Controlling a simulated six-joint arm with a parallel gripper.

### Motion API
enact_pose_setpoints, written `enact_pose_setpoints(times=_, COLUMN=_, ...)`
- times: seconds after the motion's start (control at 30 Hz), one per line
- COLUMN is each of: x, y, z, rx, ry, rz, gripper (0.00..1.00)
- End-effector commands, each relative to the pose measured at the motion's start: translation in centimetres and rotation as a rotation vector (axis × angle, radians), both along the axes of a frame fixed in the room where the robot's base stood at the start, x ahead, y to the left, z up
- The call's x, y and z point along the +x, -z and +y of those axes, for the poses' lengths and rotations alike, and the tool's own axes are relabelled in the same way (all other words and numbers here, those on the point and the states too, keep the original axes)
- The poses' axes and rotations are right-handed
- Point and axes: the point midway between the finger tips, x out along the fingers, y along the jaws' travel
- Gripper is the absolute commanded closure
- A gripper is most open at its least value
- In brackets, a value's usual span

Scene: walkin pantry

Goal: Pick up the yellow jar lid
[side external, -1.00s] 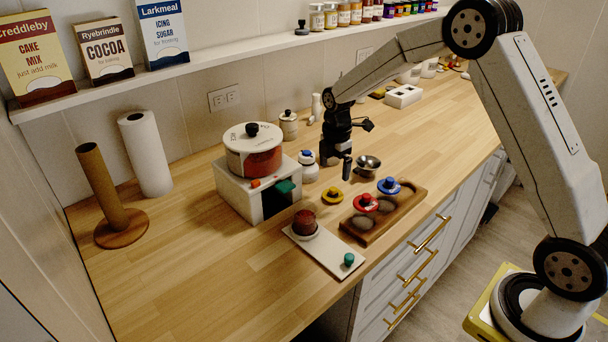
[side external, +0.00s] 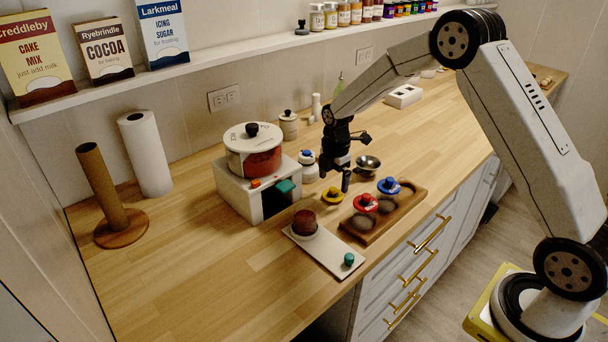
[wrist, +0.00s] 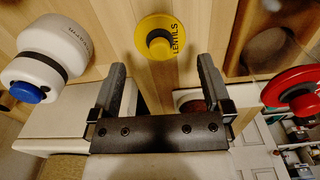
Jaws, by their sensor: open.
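The yellow jar lid (side external: 333,196) lies flat on the wooden counter, between the white stove-like box and the wooden tray.
A wooden tray (side external: 372,235) holds a red lid (side external: 365,204) and a blue lid (side external: 389,186) right of the yellow lid. A white blue-capped jar (side external: 309,172) and the white box (side external: 232,195) stand to the left. A pale board (side external: 325,254) lies in front.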

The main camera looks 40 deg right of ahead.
Motion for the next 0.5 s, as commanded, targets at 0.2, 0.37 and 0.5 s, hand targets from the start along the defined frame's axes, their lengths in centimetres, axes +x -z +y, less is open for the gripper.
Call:
enact_pose_setpoints(times=0.2, x=0.0, y=2.6, z=-0.1, rx=0.0, ry=0.0, rz=0.001, gripper=0.0)
enact_pose_setpoints(times=0.37, x=0.0, y=3.8, z=-0.1, rx=0.0, ry=0.0, rz=-0.003, gripper=0.0)
enact_pose_setpoints(times=0.5, x=0.0, y=4.0, z=-0.1, rx=0.0, ry=0.0, rz=-0.004, gripper=0.0)
